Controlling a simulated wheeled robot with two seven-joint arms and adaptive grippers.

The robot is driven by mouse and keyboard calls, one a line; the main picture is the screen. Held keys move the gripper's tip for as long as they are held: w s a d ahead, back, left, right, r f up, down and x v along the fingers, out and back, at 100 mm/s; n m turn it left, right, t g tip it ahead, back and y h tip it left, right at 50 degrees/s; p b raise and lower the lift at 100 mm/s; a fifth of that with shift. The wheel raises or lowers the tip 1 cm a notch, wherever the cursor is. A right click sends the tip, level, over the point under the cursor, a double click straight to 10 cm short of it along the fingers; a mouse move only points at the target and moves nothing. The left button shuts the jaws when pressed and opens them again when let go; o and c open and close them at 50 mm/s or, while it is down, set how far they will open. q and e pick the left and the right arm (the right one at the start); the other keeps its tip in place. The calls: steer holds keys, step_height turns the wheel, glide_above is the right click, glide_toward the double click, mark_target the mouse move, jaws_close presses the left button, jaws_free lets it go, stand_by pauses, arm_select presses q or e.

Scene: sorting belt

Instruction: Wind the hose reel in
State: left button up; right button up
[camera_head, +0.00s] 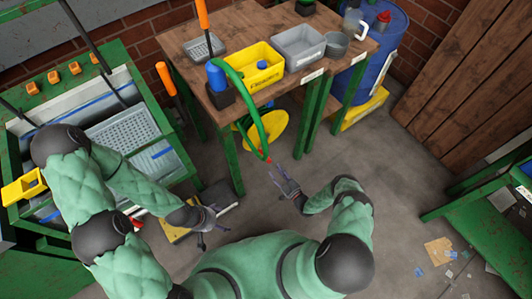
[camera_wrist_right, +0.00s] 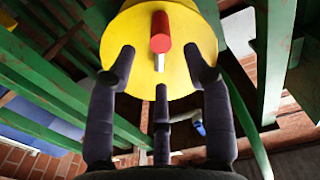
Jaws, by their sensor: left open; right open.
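The hose reel is a yellow disc (camera_head: 278,125) under the wooden table, partly hidden by the green hose (camera_head: 244,95). The hose hangs over the table's front edge in a curve from beside a blue item on the tabletop. In the right wrist view the yellow disc (camera_wrist_right: 190,75) faces me, with a red crank handle (camera_wrist_right: 161,30) on a pale shaft. My right gripper (camera_head: 277,175) is open just below and in front of the reel. Its spread fingers (camera_wrist_right: 161,70) point at the disc, apart from the handle. My left gripper (camera_head: 213,214) is open, low at the left, away from the reel.
The wooden table (camera_head: 195,40) carries a yellow bin (camera_head: 268,72), a grey bin (camera_head: 300,45) and small pots. Its green legs (camera_head: 228,158) stand near the reel. A green-framed sorting station (camera_head: 100,60) is at left, and a blue drum (camera_head: 385,40) at right.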

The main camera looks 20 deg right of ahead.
mark_target(266, 158)
steer(key=b+x, duration=0.2)
steer(key=x, duration=0.7)
steer(key=shift+w+a, duration=0.15)
steer(key=shift+w, duration=0.2)
jaws_close()
